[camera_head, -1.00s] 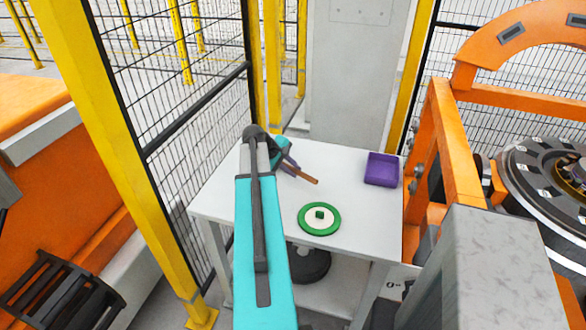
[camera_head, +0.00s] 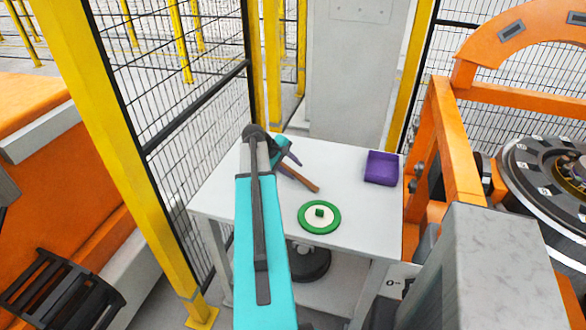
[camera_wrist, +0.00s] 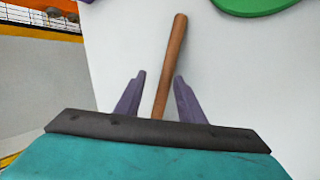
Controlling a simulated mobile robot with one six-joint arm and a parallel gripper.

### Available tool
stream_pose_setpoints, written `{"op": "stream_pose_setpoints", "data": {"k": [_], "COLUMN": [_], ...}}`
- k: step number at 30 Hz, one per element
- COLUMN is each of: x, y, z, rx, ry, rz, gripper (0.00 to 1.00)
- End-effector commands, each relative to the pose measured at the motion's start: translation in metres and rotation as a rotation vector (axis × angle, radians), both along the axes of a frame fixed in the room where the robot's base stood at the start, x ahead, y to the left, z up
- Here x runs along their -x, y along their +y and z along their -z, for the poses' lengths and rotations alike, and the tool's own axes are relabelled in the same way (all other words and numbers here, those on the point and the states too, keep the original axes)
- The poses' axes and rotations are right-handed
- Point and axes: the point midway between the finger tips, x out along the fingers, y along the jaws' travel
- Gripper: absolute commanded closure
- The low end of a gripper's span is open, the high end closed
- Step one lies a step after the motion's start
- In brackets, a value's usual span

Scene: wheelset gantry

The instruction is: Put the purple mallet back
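The mallet's brown wooden handle (camera_head: 300,180) shows over the white table (camera_head: 350,200), pointing toward the lower right. In the wrist view the handle (camera_wrist: 171,65) runs between my two purple-grey fingers. The mallet's head is hidden behind my gripper body. My gripper (camera_head: 295,158) is at the table's far left part. In the wrist view my gripper (camera_wrist: 160,76) has its fingertips apart, with gaps on both sides of the handle. A purple open tray (camera_head: 382,168) sits empty at the table's right rear corner.
A green disc with a pale centre (camera_head: 319,217) lies near the table's front. A black round object (camera_head: 311,262) is on the lower shelf. Mesh fence (camera_head: 190,110) stands left and an orange frame (camera_head: 450,150) right. The table between handle and tray is clear.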

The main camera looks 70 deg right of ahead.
Motion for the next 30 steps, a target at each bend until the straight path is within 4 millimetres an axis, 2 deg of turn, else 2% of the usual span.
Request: {"op": "stream_pose_setpoints", "data": {"k": [8,30], "x": [-0.005,-0.039], "y": [0.006,0.047], "z": [-0.016,-0.088], "rx": [0.001,0.002], "ry": [0.0,-0.001], "rz": [-0.001,-0.001], "gripper": [0.65,0.65]}}
